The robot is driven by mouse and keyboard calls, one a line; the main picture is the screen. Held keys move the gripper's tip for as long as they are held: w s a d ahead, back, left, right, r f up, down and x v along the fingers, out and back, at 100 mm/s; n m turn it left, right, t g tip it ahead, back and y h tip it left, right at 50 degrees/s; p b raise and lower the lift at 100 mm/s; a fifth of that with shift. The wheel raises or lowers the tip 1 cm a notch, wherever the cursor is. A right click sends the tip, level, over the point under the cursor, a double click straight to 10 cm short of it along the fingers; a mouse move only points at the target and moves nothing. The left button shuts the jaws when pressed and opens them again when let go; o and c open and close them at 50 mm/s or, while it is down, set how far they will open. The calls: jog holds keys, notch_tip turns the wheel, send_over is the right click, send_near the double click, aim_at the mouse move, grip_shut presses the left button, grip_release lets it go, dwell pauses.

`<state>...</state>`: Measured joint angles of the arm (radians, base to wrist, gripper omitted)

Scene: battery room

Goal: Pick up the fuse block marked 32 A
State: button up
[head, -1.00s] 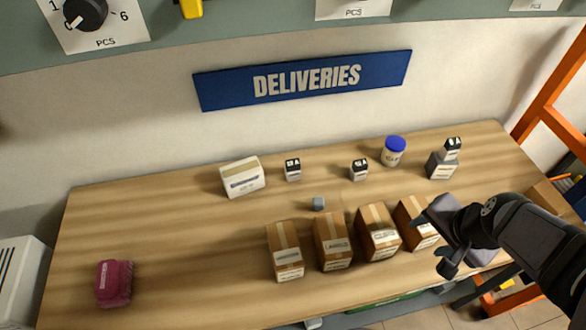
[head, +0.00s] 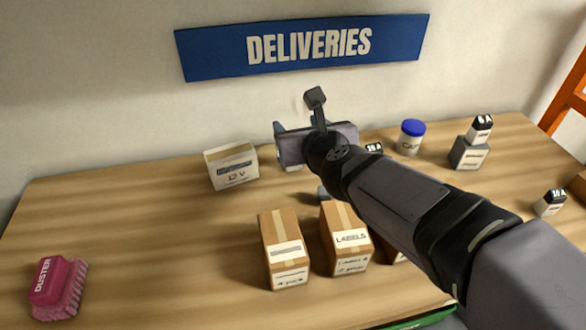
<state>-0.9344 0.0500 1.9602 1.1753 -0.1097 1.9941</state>
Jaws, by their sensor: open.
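Several small white fuse blocks with black, lettered tops are on the wooden table. One (head: 290,160) is mostly hidden behind my gripper (head: 316,140). A second (head: 374,148) shows only its top past my arm. A third (head: 480,128) sits on a grey box, and a fourth (head: 550,203) stands at the right. Their ratings are too small or covered to read surely, so I cannot tell which is marked 32 A. My gripper is open over the back middle of the table, in front of the first block in this view. Its fingertips are largely hidden, and I see nothing held.
A white 12 V box (head: 231,167) stands just left of my gripper. Brown cartons (head: 283,250) stand at the front middle, partly behind my arm. A blue-lidded jar (head: 411,138) and the grey box (head: 468,154) are back right. A pink duster (head: 58,288) lies left; the table between is clear.

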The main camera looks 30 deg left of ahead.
jog(key=shift+f+b, duration=3.95)
jog(key=shift+f, duration=0.45)
jog(key=shift+w+a+r, duration=0.1)
jog(key=shift+w+a, duration=0.25)
jog(key=shift+a, duration=0.15)
jog(key=shift+w+a, duration=0.4)
jog(key=shift+x, duration=2.6)
jog(key=shift+s, duration=0.1)
jog(key=c, duration=1.2)
